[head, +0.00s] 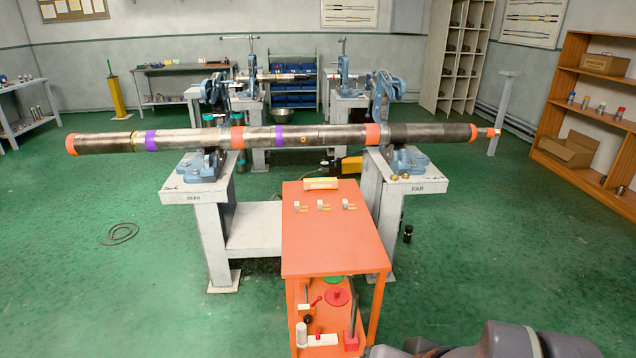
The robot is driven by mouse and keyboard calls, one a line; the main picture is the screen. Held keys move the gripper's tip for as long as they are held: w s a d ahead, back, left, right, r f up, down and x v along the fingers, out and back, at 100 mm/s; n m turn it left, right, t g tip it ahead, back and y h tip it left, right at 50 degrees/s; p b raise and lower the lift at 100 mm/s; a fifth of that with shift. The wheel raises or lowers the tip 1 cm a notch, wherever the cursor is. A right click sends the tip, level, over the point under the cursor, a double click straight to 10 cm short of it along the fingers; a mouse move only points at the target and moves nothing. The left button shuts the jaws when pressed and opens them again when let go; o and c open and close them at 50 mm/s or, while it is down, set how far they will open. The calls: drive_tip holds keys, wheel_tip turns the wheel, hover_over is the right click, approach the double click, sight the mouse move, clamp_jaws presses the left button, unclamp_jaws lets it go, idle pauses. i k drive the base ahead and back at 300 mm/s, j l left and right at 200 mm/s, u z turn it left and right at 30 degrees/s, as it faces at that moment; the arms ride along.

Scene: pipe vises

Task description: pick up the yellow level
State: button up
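Grey rounded parts of my arm show at the bottom right edge, well apart from the bar. My gripper's fingers are not in view.
Several small white and yellow pieces (322,205) sit in a row just nearer than the bar. A long pipe (350,136) with coloured bands spans two vise stands behind the cart. Green floor (130,290) is clear at left, apart from a coiled hose (119,234).

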sight(318, 183)
drive_tip(key=i+l+u, duration=0.25)
drive_tip(key=l, duration=0.25)
drive_tip(key=i+l+u, duration=0.25)
drive_tip(key=l, duration=0.35)
drive_tip(key=i+l+u, duration=0.25)
drive_tip(key=l, duration=0.35)
drive_tip(key=i+l+u, duration=0.25)
drive_tip(key=l, duration=0.4)
drive_tip(key=l+u, duration=0.25)
drive_tip(key=l, duration=0.4)
drive_tip(key=l+u, duration=0.25)
drive_tip(key=l, duration=0.45)
drive_tip(key=i+l+u, duration=0.45)
drive_tip(key=i+l, duration=0.25)
drive_tip(key=i+l+u, duration=0.25)
drive_tip(key=l, duration=0.2)
drive_tip(key=i+l+u, duration=0.2)
drive_tip(key=l, duration=0.25)
drive_tip(key=i, duration=0.1)
